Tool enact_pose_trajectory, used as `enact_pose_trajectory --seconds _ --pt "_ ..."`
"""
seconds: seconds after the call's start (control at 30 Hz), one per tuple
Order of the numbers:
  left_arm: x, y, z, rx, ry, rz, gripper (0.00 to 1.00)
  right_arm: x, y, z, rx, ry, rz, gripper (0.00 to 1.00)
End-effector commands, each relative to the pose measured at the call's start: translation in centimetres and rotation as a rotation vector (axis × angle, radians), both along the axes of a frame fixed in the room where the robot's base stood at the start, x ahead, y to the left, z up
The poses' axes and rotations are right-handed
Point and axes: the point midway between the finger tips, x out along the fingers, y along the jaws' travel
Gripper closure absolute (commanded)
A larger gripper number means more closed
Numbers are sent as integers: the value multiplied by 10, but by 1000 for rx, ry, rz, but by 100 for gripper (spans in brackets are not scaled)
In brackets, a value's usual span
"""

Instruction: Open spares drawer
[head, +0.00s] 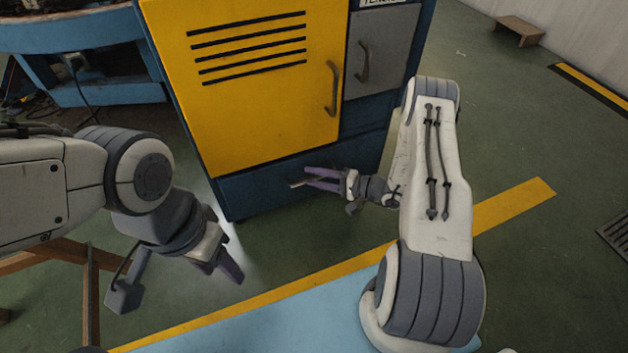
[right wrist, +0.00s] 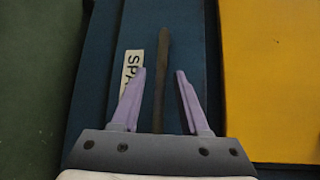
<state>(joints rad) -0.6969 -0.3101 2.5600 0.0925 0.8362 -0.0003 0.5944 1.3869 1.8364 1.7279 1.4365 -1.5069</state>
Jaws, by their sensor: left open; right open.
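The spares drawer (head: 252,190) is the dark blue front at the bottom of the cabinet, and it looks shut. In the right wrist view, the drawer front (right wrist: 200,45) carries a white label (right wrist: 130,70) reading "SPA", the rest hidden by a finger. Its brown bar handle (right wrist: 163,75) lies lengthwise between the open fingers of my right gripper (right wrist: 158,88), with a gap on both sides. In the head view my right gripper (head: 318,179) is at the drawer front and hides part of the handle. My left gripper (head: 226,268) is open and empty, low and left of the cabinet.
Above the drawer are a yellow door (head: 245,90) with a handle (head: 332,90) and a grey door (head: 380,55). A blue workbench (head: 70,35) stands at the back left, a wooden stand (head: 50,250) at the left.

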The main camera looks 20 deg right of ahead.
Motion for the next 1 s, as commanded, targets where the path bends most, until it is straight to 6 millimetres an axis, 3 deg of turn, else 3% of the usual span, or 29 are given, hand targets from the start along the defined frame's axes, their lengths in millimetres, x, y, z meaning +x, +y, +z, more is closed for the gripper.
enact_pose_trajectory --seconds 0.3,0.4,0.43,1.0 --pt "0 0 -1 0 0 0 50 2 2 0 0 0 0 56" --pt "0 0 -1 0 0 0 50 2 2 0 0 0 0 94" --pt "0 0 -1 0 0 0 50 2 2 0 0 0 0 100" --pt "0 0 -1 0 0 0 50 2 1 0 0 0 -1 100"
